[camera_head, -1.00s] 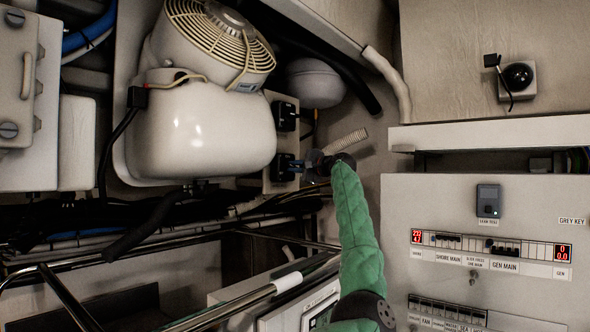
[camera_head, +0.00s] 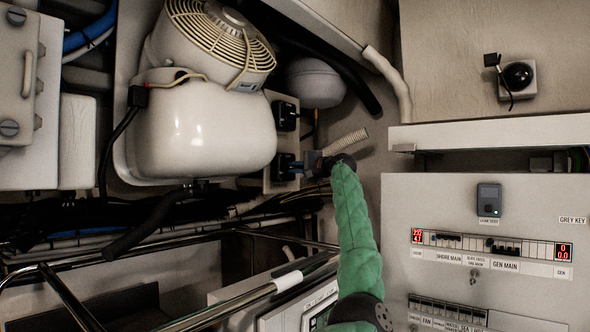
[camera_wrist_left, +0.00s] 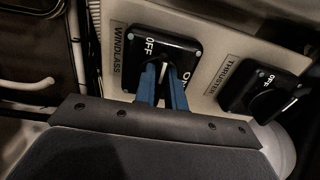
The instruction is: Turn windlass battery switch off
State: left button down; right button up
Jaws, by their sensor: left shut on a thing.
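The windlass battery switch (camera_wrist_left: 158,55) is a black square switch beside the WINDLASS label in the left wrist view. It shows OFF at its upper left and ON at its right. In the head view it is the lower black switch (camera_head: 281,168) on the pale plate. My left gripper (camera_wrist_left: 163,90) is shut on its knob, with a blue finger on each side. In the head view the gripper (camera_head: 294,166) reaches the switch from the right. A white mark shows between the fingers. They partly hide the knob, so I cannot tell its exact setting.
The thruster switch (camera_wrist_left: 264,88) sits close by on the same plate, right of the windlass switch in the wrist view. A white tank (camera_head: 205,135) is just left of the switches. An electrical panel (camera_head: 440,205) stands at right.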

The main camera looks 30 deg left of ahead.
pick_arm(q)
jog(key=shift+f, duration=0.15)
jog(key=c, duration=1.5)
grip_release()
pick_arm(e)
jog(key=shift+w, duration=0.1)
pick_arm(q)
jog(key=shift+o, duration=0.2)
